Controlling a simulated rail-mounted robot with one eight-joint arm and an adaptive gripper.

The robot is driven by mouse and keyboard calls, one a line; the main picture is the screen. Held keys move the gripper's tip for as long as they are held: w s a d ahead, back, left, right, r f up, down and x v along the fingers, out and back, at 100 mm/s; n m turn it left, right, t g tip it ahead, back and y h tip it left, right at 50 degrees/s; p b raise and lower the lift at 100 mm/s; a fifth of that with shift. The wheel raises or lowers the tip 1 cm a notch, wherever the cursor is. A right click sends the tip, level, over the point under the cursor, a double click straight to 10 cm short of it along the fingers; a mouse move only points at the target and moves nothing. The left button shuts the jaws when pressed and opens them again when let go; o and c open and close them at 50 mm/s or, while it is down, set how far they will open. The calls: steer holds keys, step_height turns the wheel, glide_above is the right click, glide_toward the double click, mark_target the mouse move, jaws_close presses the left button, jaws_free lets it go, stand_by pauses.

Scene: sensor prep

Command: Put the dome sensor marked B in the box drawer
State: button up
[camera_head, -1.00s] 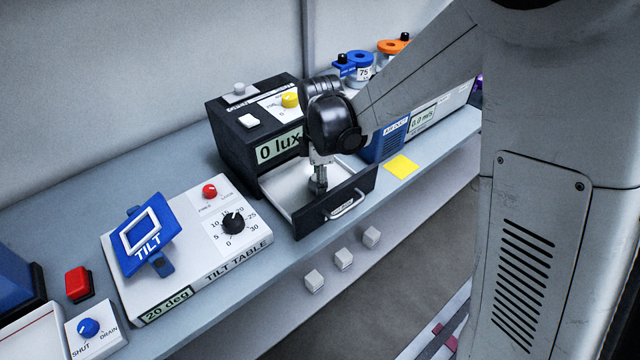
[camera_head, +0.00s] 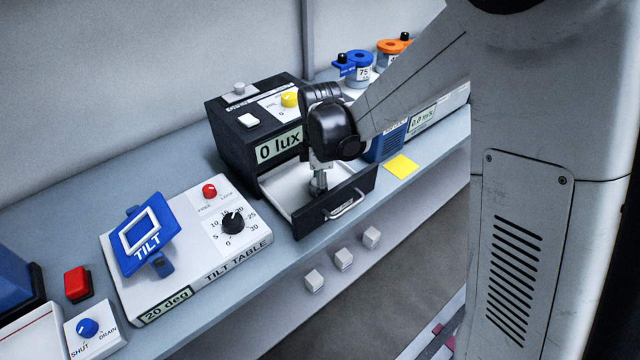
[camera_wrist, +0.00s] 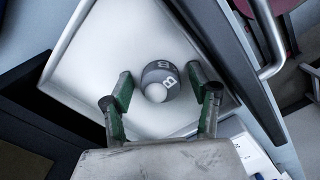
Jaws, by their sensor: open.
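The box drawer (camera_head: 283,188) is pulled out of the black box that reads "0 lux" (camera_head: 250,135). In the wrist view the dome sensor marked B (camera_wrist: 160,80) is a grey disc with a white dome, resting on the drawer's white floor (camera_wrist: 110,55). My gripper (camera_wrist: 160,91) is open, with one finger on each side of the sensor and a visible gap to each. In the head view my gripper (camera_head: 319,185) points down into the drawer and hides the sensor.
The drawer's front has a metal handle (camera_head: 346,205). A tilt table (camera_head: 180,250) stands to the left and a blue-fronted unit (camera_head: 388,142) to the right. A yellow square (camera_head: 401,167) lies on the bench. Several white cubes (camera_head: 343,260) sit below the bench edge.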

step_height(320, 180, up, 12)
steer(key=shift+r, duration=0.2)
steer(key=s+d+r+m+t, duration=0.3)
steer(key=s+d+m, duration=0.5)
steer(key=s+m, duration=0.1)
steer(key=s+d+r+m+t, duration=0.4)
steer(key=s+d+m, duration=0.4)
steer(key=s, duration=0.3)
steer(key=shift+s+m+p, duration=0.3)
steer(key=shift+s+m, duration=0.05)
steer(key=shift+m, duration=0.35)
steer(key=shift+c, duration=0.3)
